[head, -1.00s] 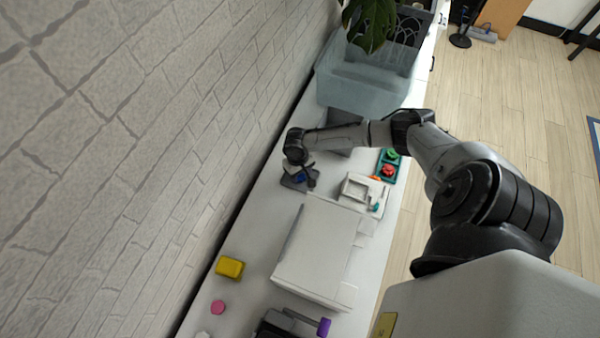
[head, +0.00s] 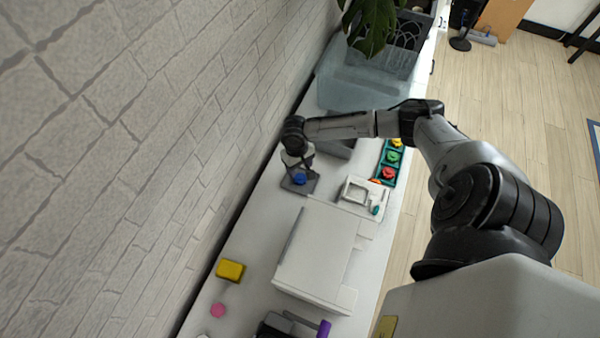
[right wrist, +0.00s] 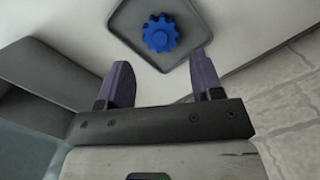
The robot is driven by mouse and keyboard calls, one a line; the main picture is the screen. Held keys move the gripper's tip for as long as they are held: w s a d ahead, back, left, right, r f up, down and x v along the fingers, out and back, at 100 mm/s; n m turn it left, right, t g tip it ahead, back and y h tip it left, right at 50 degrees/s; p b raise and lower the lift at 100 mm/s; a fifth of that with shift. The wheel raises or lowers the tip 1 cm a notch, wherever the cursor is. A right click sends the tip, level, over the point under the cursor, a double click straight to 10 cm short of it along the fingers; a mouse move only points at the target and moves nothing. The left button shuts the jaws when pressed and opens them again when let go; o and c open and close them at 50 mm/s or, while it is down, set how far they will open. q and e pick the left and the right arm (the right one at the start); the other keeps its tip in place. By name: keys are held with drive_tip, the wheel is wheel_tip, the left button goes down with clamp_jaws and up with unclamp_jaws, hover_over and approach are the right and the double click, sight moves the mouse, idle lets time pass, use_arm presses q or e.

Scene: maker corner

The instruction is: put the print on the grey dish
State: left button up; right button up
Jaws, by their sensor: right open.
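The print is a blue gear-shaped piece (head: 299,179). It lies flat on the grey dish (head: 290,187), a dark square plate with rounded corners on the white counter. In the right wrist view the blue print (right wrist: 160,33) rests inside the rim of the grey dish (right wrist: 190,14), with nothing touching it. My right gripper (head: 298,166) is over the dish. In the right wrist view its two purple fingers (right wrist: 163,80) are apart and empty, and the print shows beyond the gap between them. My left gripper is not in view.
A grey open bin (head: 338,149) and a translucent bluish tub (head: 350,88) stand behind the dish. A white device (head: 362,194), a green tray of coloured pieces (head: 389,168) and a large white box (head: 318,255) are nearby. The brick wall runs close along the left.

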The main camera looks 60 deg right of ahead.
sight(298, 175)
wheel_tip(298, 175, up, 6)
drive_tip(key=shift+w+d, duration=0.2)
drive_tip(key=shift+w, duration=0.1)
